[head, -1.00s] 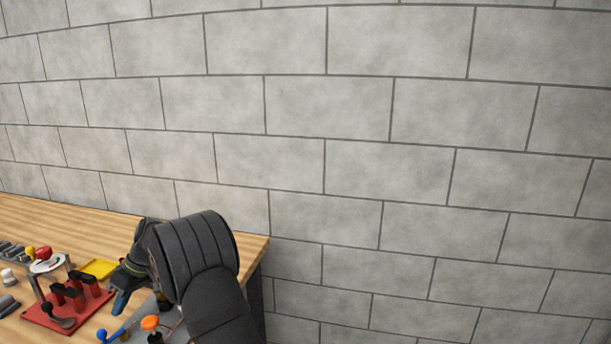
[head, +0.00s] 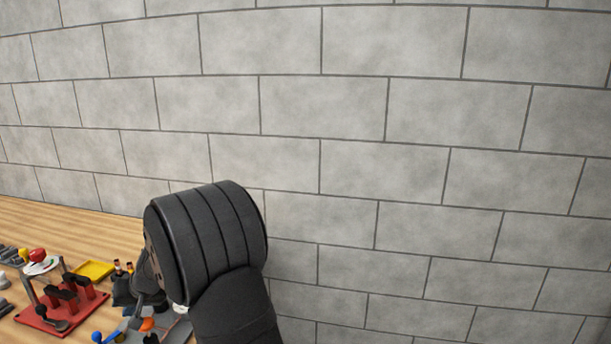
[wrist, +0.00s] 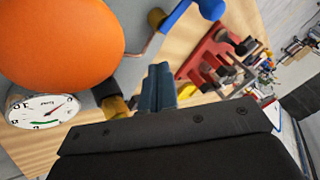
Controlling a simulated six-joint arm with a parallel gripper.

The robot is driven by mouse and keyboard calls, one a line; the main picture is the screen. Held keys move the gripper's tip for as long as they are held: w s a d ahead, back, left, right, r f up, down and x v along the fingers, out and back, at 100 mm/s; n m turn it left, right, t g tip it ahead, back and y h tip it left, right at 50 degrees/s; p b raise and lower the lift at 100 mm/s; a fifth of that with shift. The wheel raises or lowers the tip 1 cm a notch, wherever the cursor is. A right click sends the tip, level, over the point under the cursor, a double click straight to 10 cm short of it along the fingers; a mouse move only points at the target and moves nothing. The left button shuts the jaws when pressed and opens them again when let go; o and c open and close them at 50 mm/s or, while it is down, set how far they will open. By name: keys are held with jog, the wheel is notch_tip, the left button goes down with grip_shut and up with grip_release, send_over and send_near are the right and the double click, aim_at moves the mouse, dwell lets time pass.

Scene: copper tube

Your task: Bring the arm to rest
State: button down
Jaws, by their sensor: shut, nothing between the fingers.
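My gripper (wrist: 158,88) shows in the wrist view, its two blue-grey fingers together with nothing between them. It points toward the wooden bench top and is apart from the red rack. In the head view my dark arm stands at the bench's right end and hides the fingers. A large orange knob (wrist: 58,45) fills the upper left of the wrist view, close to the camera; in the head view it is the small orange top (head: 147,323) beside my arm.
A red rack (head: 62,310) with dark clamps stands on the bench (head: 60,218). Near it are a yellow tray (head: 95,270) and a blue-ended handle (head: 97,337). A white dial gauge (wrist: 42,109) is close to my gripper. A grey block wall (head: 400,170) stands behind.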

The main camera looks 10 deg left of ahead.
jog(key=v, duration=0.9)
jog(key=shift+r, duration=0.15)
jog(key=c, duration=2.1)
grip_release()
jog(key=shift+s, duration=0.1)
jog(key=o, duration=0.8)
jog(key=shift+o, duration=0.2)
notch_tip(320, 180, up, 10)
jog(key=n+h, duration=0.6)
jog(key=h, duration=0.1)
send_over(95, 333)
notch_tip(95, 333, down, 18)
jog(key=shift+r, duration=0.1)
jog(key=shift+c, duration=0.4)
